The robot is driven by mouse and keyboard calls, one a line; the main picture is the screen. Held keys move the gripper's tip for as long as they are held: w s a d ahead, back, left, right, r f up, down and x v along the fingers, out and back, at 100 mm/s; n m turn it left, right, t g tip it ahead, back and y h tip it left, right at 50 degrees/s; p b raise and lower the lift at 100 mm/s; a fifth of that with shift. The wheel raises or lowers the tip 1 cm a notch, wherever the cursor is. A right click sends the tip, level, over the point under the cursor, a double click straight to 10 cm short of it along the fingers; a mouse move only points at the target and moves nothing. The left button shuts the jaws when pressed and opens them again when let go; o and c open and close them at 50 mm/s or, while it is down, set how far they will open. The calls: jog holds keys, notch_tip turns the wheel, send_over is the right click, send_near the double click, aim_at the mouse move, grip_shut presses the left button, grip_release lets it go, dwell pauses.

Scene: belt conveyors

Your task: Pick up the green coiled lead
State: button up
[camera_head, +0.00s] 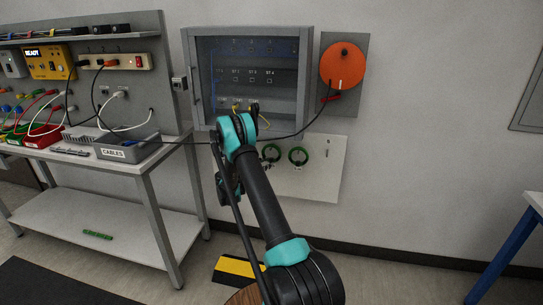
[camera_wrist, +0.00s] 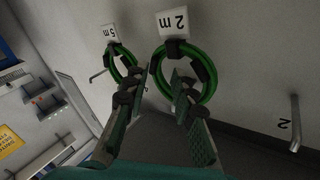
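Two green coiled leads with black ties hang side by side on the wall. In the wrist view, the right coil (camera_wrist: 207,68) is below a tag reading upside down "2 m" (camera_wrist: 173,22). The left coil (camera_wrist: 112,67) has a tag reading "5 m" (camera_wrist: 108,34). My gripper (camera_wrist: 160,82) is open, its fingers reaching up toward the right coil. The right finger overlaps that coil's lower left part; the left finger shows between the coils. I cannot tell whether either touches.
Above are a grey cabinet (camera_head: 303,75) and an orange reel (camera_head: 342,66) with a black cable crossing behind my arm. A workbench (camera_head: 165,152) with bins stands left.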

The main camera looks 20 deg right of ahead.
aim_at(277, 159)
jog(key=shift+x, duration=3.95)
jog(key=shift+s, duration=0.1)
jog(key=shift+c, duration=0.3)
grip_shut()
